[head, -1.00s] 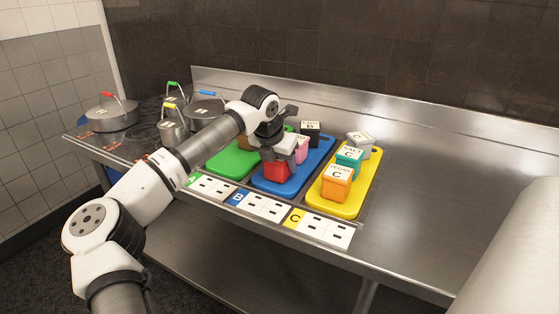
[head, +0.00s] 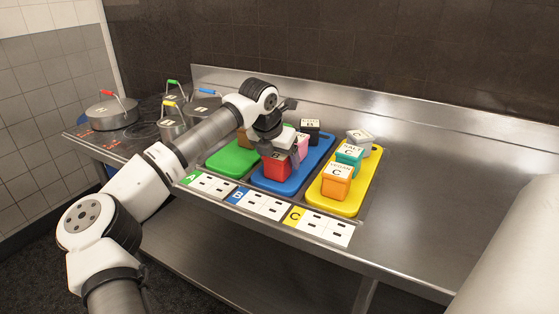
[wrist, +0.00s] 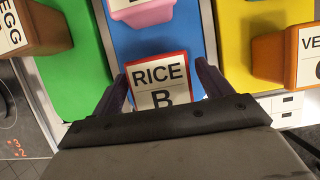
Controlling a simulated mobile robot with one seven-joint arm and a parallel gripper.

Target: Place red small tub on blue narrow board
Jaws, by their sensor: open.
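The red small tub (head: 275,167) stands upright on the front part of the blue narrow board (head: 283,186). In the wrist view the tub (wrist: 161,84) shows a white label reading RICE B, with the blue board (wrist: 158,44) around it. My gripper (head: 279,150) is directly above the tub. In the wrist view the fingers of my gripper (wrist: 164,84) are apart, one on each side of the tub's label. The tub's lower part is hidden in the wrist view.
A pink tub (head: 301,148) and a black tub (head: 310,131) stand farther back on the blue board. The green board (head: 231,162) is to the left. The yellow board (head: 341,205) at right carries an orange tub (head: 336,184) and others. The counter's right side is clear.

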